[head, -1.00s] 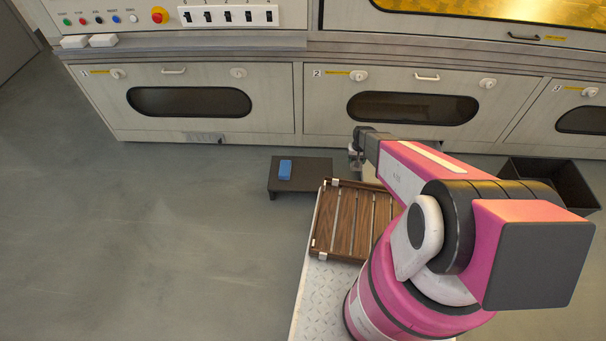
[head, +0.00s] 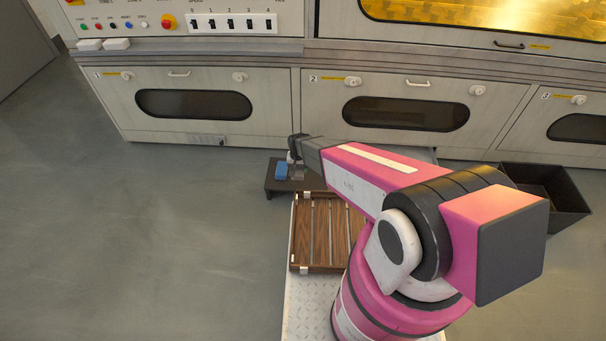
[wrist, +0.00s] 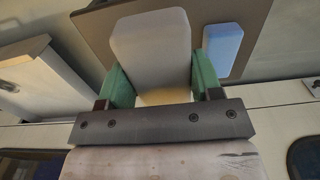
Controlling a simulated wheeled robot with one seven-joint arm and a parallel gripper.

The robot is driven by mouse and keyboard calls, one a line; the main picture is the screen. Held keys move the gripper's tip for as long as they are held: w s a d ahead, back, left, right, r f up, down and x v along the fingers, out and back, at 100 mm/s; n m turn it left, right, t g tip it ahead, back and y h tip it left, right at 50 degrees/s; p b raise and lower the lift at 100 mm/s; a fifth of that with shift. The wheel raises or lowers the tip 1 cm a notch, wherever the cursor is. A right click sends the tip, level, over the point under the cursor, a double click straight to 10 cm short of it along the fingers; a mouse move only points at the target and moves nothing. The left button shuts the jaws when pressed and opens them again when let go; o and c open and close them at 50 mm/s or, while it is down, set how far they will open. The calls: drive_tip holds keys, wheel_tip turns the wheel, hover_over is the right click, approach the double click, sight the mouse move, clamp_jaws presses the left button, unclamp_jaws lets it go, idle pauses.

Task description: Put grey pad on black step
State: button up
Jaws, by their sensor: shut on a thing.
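My gripper (wrist: 152,88) is shut on the grey pad (wrist: 150,38), with a green-lined finger on each side of it in the wrist view. In the head view my gripper (head: 297,171) is over the right part of the black step (head: 279,188), a low dark platform on the floor. The step (wrist: 105,42) lies behind the pad in the wrist view. A blue block (wrist: 222,50) lies on the step beside the pad; it also shows in the head view (head: 281,172). Whether the pad touches the step is unclear.
A slatted wooden tray (head: 298,240) sits on my base just in front of the step. A black open bin (head: 560,196) stands at the right. The cabinet with windowed doors (head: 250,128) runs along the back. The floor at left is clear.

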hover_over(311, 175)
wheel_tip(311, 175, down, 6)
drive_tip(key=shift+r, duration=0.1)
drive_tip(key=shift+d+f, duration=0.15)
drive_tip(key=shift+f, duration=1.85)
drive_tip(key=shift+f, duration=0.1)
drive_tip(key=o, duration=0.9)
drive_tip(key=shift+o, duration=0.2)
wheel_tip(311, 175, up, 12)
drive_tip(key=s+d+r, duration=0.6)
drive_tip(key=r, duration=0.4)
drive_tip(key=s+d+r, duration=0.6)
drive_tip(key=r, duration=0.4)
drive_tip(key=s+d+r, duration=0.6)
drive_tip(key=r, duration=0.4)
drive_tip(key=shift+s+d, duration=0.15)
drive_tip(key=shift+d, duration=0.25)
